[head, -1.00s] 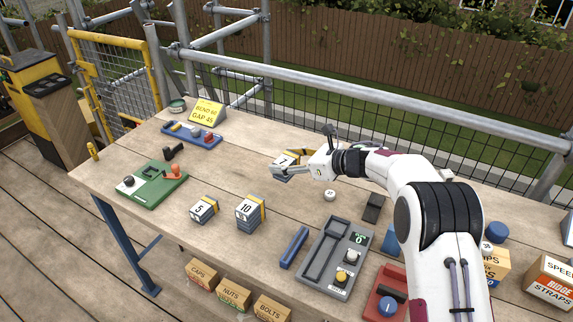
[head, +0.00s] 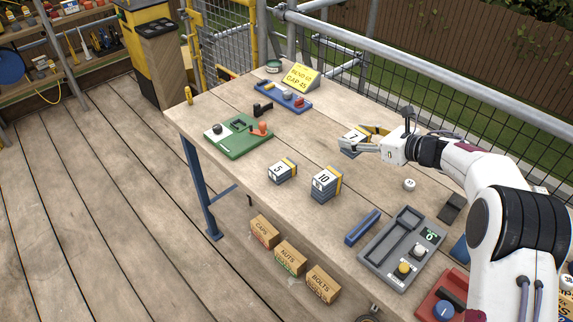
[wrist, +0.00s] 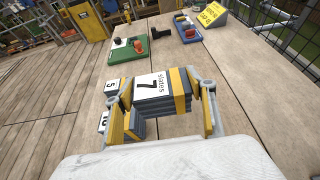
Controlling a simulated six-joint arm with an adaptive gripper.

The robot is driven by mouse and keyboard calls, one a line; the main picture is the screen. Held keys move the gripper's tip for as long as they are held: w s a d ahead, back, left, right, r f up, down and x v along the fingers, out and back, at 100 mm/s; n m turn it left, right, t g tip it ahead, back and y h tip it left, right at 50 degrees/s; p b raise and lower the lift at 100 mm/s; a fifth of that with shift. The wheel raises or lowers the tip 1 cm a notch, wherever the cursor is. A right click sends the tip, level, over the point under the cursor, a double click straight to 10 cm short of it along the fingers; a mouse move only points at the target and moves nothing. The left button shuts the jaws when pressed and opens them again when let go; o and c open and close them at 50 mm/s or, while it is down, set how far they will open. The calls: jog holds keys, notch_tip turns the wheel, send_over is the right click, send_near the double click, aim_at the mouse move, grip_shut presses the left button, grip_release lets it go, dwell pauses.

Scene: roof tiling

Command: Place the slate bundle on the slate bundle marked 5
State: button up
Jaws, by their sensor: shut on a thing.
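A slate bundle marked 7 with a yellow band (head: 352,141) is between the fingers of my gripper (head: 368,142), above the back part of the table. My gripper is shut on it. In the wrist view the bundle's label reads "7 slates" (wrist: 150,84), and a finger is on each side of it. The slate bundle marked 5 (head: 282,171) sits on the table near the front edge, to the left of and nearer than my gripper. Its edge shows at the left in the wrist view (wrist: 112,85).
A taller bundle marked 10 (head: 326,184) stands just right of bundle 5. A green board (head: 238,137) and a blue tray (head: 283,98) lie to the left. A grey scale-like unit (head: 400,248) and a blue bar (head: 362,227) lie nearer right. Bare table separates my gripper from the bundles.

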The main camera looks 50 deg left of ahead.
jog(key=s+a+r, duration=0.3)
jog(key=s+a, duration=1.1)
jog(key=s, duration=0.3)
jog(key=shift+s+a+r, duration=0.2)
jog(key=shift+s, duration=0.15)
send_over(275, 171)
jog(key=shift+d+f, duration=0.1)
jog(key=shift+f, duration=3.05)
jog(key=shift+f, duration=1.85)
jog(key=shift+f, duration=0.2)
